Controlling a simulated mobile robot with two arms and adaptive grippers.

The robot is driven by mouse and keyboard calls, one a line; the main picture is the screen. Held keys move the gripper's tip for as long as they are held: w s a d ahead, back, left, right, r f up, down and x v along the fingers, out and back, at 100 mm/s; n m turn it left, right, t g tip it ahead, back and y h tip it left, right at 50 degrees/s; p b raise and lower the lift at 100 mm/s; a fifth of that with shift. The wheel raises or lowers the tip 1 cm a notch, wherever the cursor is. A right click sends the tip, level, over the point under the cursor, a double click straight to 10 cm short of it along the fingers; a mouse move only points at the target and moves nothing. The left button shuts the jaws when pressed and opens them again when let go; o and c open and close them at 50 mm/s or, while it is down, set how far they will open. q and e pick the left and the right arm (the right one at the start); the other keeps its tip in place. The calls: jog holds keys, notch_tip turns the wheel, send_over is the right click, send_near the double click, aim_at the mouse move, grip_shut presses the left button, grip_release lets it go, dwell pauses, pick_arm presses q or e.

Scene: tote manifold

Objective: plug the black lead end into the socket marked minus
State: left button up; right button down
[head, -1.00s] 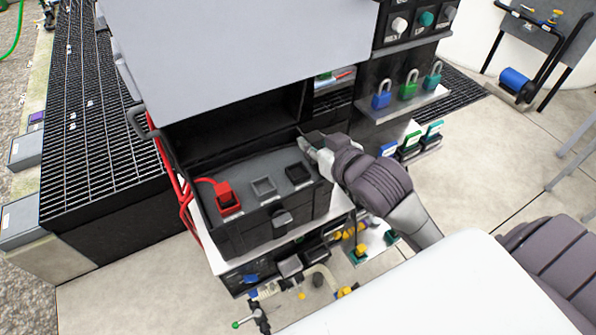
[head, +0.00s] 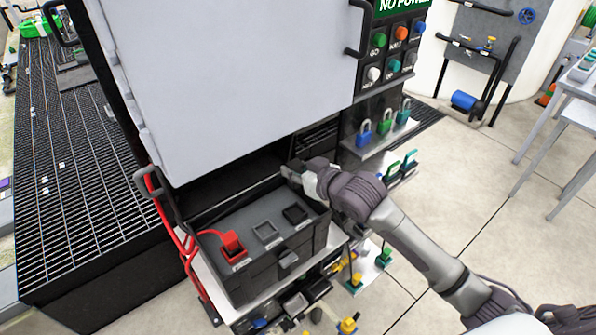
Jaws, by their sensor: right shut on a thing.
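A dark drawer tray (head: 240,285) stands open with three square sockets on its grey top. The red socket (head: 234,258) at the left has a red lead end (head: 231,242) in it. The grey socket (head: 265,232) in the middle and the black socket (head: 295,213) at the right look empty. Their marks are too small to read. My right gripper (head: 291,174) is shut at the tray's back right corner, above and behind the black socket. A dark thing, apparently the black lead end, is at its fingertips, mostly hidden. My left gripper is not in view.
A large grey panel (head: 225,85) overhangs the tray. Padlocks stand on a shelf (head: 372,145) right of my right gripper. A red cable (head: 186,240) runs down the tray's left side. The floor at the right (head: 480,210) is clear.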

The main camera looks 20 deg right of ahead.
aim_at(299, 187)
jog(key=shift+f, duration=0.4)
jog(key=shift+f+b, duration=0.2)
jog(key=shift+b, duration=0.3)
jog(key=shift+a+f+b, duration=0.2)
jog(key=shift+f+b, duration=0.35)
jog(key=shift+b, duration=0.05)
jog(key=shift+f+b, duration=0.55)
jog(key=shift+b, duration=0.05)
jog(key=shift+f+b, duration=1.5)
jog(key=shift+f, duration=0.95)
pick_arm(q)
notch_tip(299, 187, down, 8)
jog(key=b, duration=0.1)
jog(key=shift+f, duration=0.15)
pick_arm(e)
jog(key=shift+f, duration=1.6)
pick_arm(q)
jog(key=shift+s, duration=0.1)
